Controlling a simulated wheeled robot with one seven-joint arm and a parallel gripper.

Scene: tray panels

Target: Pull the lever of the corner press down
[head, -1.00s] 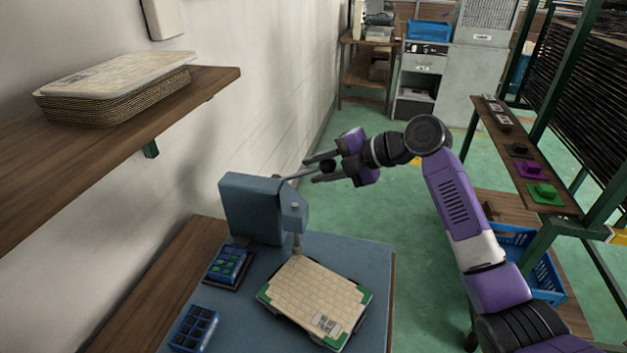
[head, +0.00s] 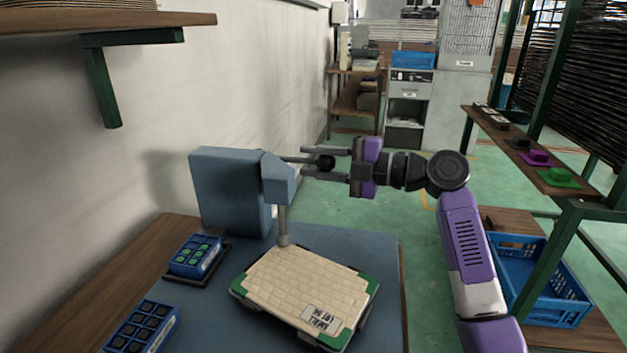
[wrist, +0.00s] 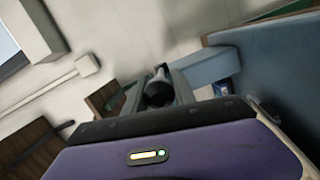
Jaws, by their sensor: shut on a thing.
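The blue-grey corner press (head: 228,190) stands at the back of the blue bench top. Its lever (head: 295,160) sticks out to the right, almost level in the head view, with a dark ball knob (head: 325,163) at its end. My gripper (head: 312,162) is shut on the knob, one finger above and one below it in the picture. The wrist view shows the knob (wrist: 158,92) between the fingers. The press ram (head: 283,222) ends at the back corner of a cream tray panel (head: 305,285). Green pieces sit on its other corners. Whether the ram touches the panel is unclear.
A wall shelf (head: 110,20) hangs at upper left. A rack shelf (head: 530,160) and blue crate (head: 540,285) are at right. Green floor is free behind my arm.

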